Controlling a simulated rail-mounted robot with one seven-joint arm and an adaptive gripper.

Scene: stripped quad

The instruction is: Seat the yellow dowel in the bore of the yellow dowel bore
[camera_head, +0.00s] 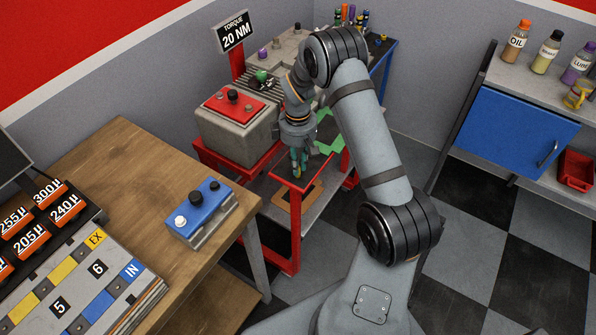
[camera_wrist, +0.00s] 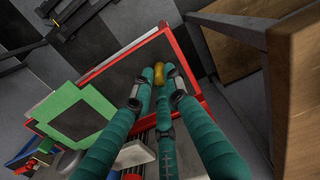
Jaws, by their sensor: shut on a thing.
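In the wrist view my gripper (camera_wrist: 160,76) is closed on the yellow dowel (camera_wrist: 159,74), which shows as a short gold-yellow piece between the fingertips. The dowel lies over the red-edged cart frame in that view, and the fingers hide part of it. In the head view the dowel is too small and covered to make out. I cannot pick out the yellow dowel bore in either view.
The red cart (camera_head: 295,235) has a lower shelf with an orange-brown square outline (camera_head: 284,200). The grey block with red top (camera_head: 232,106) stands left. A wooden bench (camera_head: 150,170) with a blue block (camera_head: 202,215) is nearer.

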